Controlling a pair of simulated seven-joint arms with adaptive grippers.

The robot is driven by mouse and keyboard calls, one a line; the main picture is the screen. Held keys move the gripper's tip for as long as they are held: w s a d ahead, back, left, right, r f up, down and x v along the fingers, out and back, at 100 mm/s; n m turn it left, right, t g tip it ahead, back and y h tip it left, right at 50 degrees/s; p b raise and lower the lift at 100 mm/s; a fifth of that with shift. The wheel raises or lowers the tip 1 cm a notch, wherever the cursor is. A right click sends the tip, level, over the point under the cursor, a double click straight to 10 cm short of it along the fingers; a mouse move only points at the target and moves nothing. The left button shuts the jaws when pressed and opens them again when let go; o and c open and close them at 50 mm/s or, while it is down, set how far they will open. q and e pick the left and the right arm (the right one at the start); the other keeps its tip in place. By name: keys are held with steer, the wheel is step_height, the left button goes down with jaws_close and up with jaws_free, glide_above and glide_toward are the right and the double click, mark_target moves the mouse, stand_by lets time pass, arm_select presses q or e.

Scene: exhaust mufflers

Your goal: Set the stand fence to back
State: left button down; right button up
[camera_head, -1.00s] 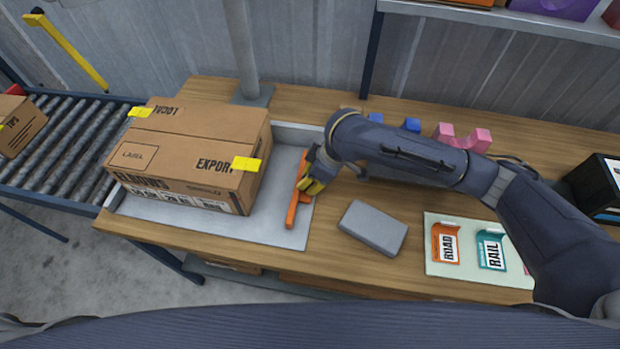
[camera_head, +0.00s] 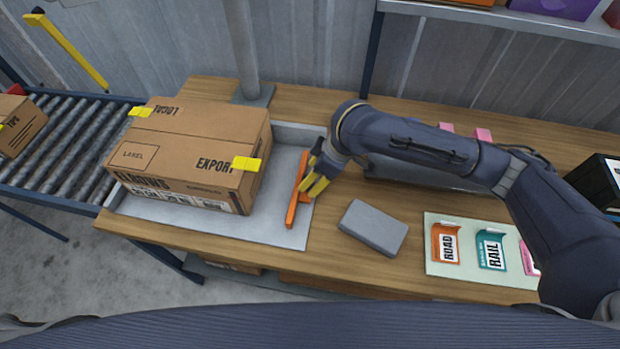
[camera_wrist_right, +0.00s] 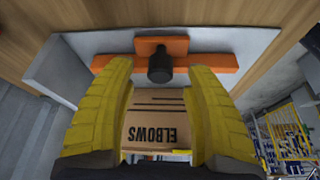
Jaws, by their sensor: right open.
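The orange fence (camera_head: 294,202) is a bar standing across the right part of the grey tray-like stand (camera_head: 265,228). In the right wrist view the fence (camera_wrist_right: 205,62) shows a black knob (camera_wrist_right: 160,66) at its middle. My right gripper (camera_head: 311,177), with yellow fingers, is just right of the fence in the head view. In the wrist view its fingers (camera_wrist_right: 160,85) are spread, with the knob showing beyond the gap between them. Contact with the fence cannot be told. My left gripper is out of view.
A cardboard box (camera_head: 190,150) sits on the stand left of the fence. A grey block (camera_head: 374,228) and a mat (camera_head: 440,268) with label cards lie to the right. A roller conveyor (camera_head: 70,145) is at the left. A post (camera_head: 240,50) rises behind the stand.

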steer(key=v, duration=0.9)
steer(key=shift+d+r, duration=0.1)
